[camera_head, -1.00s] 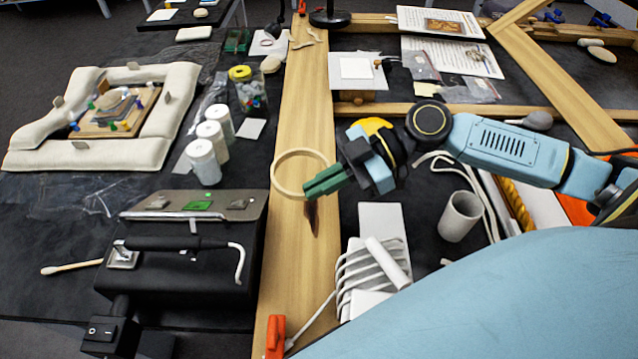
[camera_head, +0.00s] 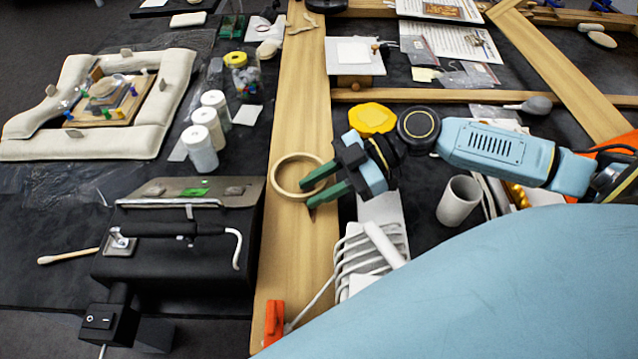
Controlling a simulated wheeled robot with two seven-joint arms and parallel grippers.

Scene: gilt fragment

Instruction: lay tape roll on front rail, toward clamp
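The tape roll (camera_head: 275,174) is a thin tan ring that appears to lie flat on the front rail (camera_head: 294,245), a long pale wooden beam. Its hole faces up. An orange clamp (camera_head: 275,322) sits on the rail's near end, well below the roll in the picture. My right gripper (camera_head: 309,196) is open at the roll's right side, its green fingers apart. The upper finger overlaps the ring's right part; the lower finger lies just outside its lower right edge. Whether either finger touches the roll is unclear. My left gripper is not in view.
Right of the rail are a white rack with a cable (camera_head: 370,262) and a grey-white cup (camera_head: 458,201). The rail between roll and clamp is mostly clear.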

